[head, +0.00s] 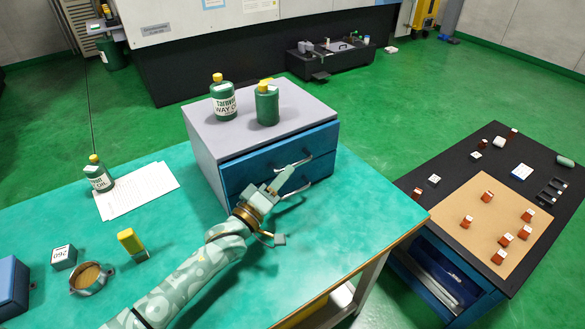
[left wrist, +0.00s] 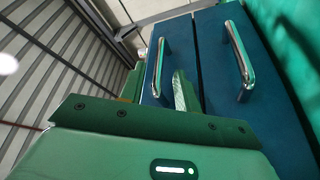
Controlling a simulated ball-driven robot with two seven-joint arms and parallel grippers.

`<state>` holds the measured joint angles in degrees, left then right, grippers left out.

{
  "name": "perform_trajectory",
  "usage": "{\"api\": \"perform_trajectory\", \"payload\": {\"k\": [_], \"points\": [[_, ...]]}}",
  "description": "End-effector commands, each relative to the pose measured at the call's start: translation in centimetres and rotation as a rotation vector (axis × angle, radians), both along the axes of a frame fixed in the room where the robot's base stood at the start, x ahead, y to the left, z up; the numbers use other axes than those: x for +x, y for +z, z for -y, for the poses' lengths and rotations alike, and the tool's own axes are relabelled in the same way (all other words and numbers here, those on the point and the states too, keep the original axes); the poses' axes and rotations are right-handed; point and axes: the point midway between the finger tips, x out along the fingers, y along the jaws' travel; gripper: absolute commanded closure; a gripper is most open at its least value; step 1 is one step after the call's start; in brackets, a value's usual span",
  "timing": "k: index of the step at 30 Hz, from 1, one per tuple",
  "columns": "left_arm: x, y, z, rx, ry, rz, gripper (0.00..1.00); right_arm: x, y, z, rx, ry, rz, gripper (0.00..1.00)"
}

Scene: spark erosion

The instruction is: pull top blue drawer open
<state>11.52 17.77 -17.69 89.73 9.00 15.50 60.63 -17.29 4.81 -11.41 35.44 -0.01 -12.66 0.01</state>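A grey cabinet (head: 205,150) with two blue drawers stands on the teal table in the head view. The top blue drawer (head: 245,174) looks shut, and its silver bar handle (head: 308,160) is on the front. In the left wrist view the top drawer's handle (left wrist: 158,68) is at the left and the lower drawer's handle (left wrist: 240,60) at the right. My left gripper (head: 280,180) is just in front of the drawers. Its fingers look apart, one beside the top handle; whether they touch it I cannot tell. My right gripper is out of view.
Two green bottles (head: 222,100) (head: 267,105) stand on the cabinet. A yellow-topped item (head: 130,241) is near the front left. The teal table right of my arm is mostly clear.

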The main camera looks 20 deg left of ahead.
Motion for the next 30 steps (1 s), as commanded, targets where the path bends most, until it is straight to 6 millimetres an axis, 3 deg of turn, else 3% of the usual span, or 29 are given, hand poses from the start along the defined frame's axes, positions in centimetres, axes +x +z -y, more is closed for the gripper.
{"api": "perform_trajectory", "payload": {"k": [6, 18, 21, 22, 30], "points": [[3.2, 0.5, 1.0, -0.001, 0.0, 0.0, 0.67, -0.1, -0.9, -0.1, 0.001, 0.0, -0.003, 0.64], [3.9, 0.9, 1.3, -0.001, 0.0, 0.0, 0.67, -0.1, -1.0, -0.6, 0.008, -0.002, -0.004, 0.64], [3.9, 0.9, 1.3, -0.001, 0.0, 0.0, 0.95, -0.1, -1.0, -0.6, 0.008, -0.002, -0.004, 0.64], [3.9, 0.9, 1.3, -0.001, 0.0, 0.0, 1.0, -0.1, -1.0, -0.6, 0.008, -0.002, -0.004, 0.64], [3.6, 1.0, 1.7, -0.001, 0.0, 0.0, 1.0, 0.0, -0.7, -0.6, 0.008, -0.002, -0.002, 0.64]]}}
